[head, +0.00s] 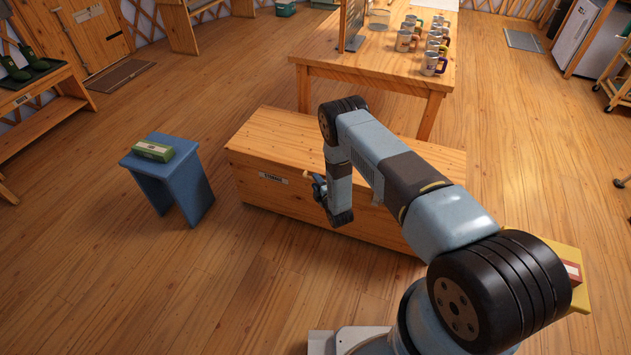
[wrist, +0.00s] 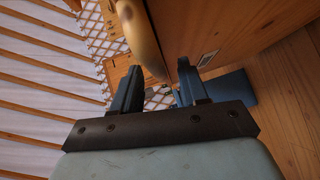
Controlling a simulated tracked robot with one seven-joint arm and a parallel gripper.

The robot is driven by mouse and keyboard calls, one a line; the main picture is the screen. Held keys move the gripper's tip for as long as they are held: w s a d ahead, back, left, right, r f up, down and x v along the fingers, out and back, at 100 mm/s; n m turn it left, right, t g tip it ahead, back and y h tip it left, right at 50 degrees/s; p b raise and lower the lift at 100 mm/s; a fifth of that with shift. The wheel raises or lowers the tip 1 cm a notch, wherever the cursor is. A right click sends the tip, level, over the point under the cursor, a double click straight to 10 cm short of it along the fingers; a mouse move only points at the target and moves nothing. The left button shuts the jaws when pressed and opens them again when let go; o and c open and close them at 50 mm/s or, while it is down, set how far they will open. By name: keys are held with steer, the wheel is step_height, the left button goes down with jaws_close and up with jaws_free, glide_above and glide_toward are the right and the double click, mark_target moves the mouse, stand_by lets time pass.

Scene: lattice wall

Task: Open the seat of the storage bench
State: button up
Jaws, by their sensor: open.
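The storage bench is a long wooden box with a label on its front (head: 250,190). Its plank seat (head: 270,130) lies flat and shut on top. My gripper (head: 317,184) is at the bench's front, right of the label, just below the seat's front edge. In the wrist view my gripper (wrist: 160,70) is open, with its two dark fingers apart. A rounded, pale wooden piece (wrist: 143,38), perhaps a handle of the seat, reaches between the fingertips; I cannot tell whether they touch it. The bench front (wrist: 225,28) also shows there. My arm hides part of the bench's right side.
A blue stool (head: 165,168) with a green box (head: 153,150) on it stands left of the bench. A long table (head: 385,68) with several mugs (head: 434,62) stands close behind the bench.

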steer(key=shift+x, duration=1.15)
steer(key=shift+c, duration=0.2)
steer(key=shift+s, duration=0.1)
jaws_close()
